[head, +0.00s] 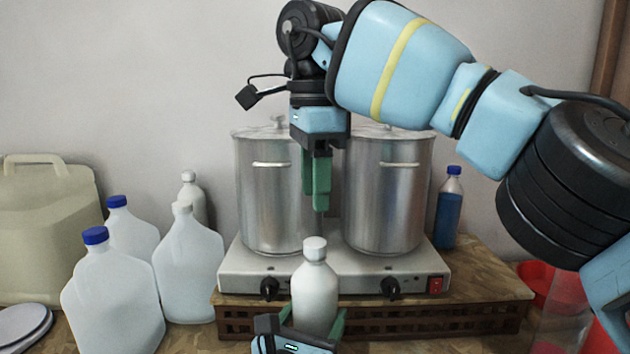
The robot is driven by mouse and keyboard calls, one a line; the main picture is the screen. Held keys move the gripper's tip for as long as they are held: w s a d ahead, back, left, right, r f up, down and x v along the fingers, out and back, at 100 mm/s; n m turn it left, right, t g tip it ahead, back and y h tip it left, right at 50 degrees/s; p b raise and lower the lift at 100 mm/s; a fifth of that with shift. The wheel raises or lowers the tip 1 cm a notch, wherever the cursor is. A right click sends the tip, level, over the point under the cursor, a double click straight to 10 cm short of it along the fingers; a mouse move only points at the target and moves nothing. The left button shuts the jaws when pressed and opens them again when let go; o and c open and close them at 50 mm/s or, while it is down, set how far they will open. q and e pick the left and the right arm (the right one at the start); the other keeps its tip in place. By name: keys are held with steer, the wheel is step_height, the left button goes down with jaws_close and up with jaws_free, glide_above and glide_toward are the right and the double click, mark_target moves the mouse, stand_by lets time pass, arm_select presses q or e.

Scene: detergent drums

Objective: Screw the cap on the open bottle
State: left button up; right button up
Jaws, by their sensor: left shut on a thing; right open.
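A white bottle (315,293) stands upright at the front middle in the head view. A white cap (314,249) sits on top of its neck; I cannot tell how tight it is. My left gripper (312,319) is shut on the bottle's lower body, with a green finger on each side. The bottle's base is hidden behind this gripper. My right gripper (317,202) points down above the cap, with a clear gap between them. It is open, with nothing seen between its green fingers.
Two steel pots (268,205) (388,200) stand on a double burner (440,272) behind the bottle. Several white jugs (112,305) and a beige canister (45,230) are at the left. A blue-filled bottle (449,213) stands right of the pots. Red containers (535,280) are at the far right.

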mark_target(315, 242)
steer(key=shift+n, duration=0.8)
steer(key=shift+f, duration=0.1)
steer(key=shift+f, duration=3.9)
